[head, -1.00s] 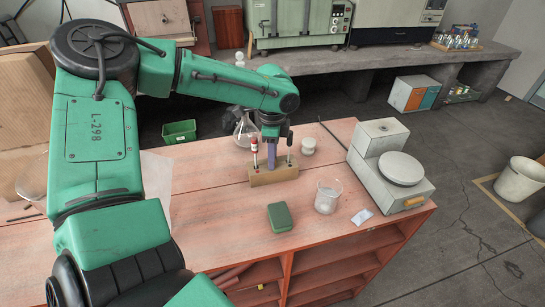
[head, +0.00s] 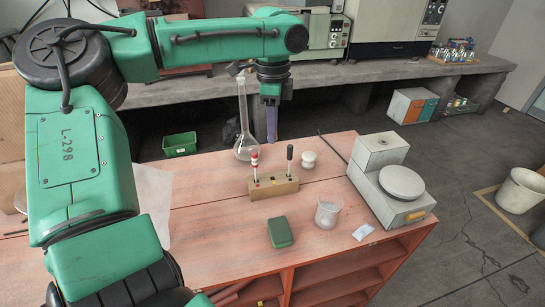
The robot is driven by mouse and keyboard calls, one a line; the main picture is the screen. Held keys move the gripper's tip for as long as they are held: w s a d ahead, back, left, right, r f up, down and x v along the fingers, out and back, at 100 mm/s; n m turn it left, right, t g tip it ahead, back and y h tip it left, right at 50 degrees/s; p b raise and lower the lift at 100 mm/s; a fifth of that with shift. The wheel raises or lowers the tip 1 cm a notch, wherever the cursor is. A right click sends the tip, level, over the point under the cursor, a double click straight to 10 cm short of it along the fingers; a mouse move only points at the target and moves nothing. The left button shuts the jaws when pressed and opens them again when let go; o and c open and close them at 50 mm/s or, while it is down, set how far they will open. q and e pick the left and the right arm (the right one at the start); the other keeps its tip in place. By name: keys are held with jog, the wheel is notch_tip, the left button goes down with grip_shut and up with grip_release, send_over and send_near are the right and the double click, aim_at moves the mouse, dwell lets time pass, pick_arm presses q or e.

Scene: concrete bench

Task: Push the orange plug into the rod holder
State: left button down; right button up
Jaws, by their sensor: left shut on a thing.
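The rod holder (head: 274,189) is a tan block on the red bench. A red-and-white rod (head: 254,165) stands upright at its left end, and a black-topped rod (head: 290,157) stands at its right end. My left gripper (head: 271,103) hangs pointing down above and behind the holder, shut on a slim purple-blue bar (head: 271,124). The bar points down, clear of the holder. I see no plug that is plainly orange. My right gripper is out of view.
A glass flask (head: 245,140) stands behind the holder, left of the bar. A white jar (head: 308,160), a glass beaker (head: 327,212), a green box (head: 280,232) and a grey balance (head: 384,180) stand around it.

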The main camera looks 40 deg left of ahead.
pick_arm(q)
notch_tip(320, 180, up, 6)
jog(key=shift+r+p, duration=0.1)
jog(key=shift+p, duration=0.25)
jog(key=shift+r, duration=0.35)
notch_tip(320, 180, up, 2)
jog(key=p, duration=0.5)
jog(key=shift+r+p, duration=0.25)
jog(key=shift+p, duration=0.1)
dwell(0.5)
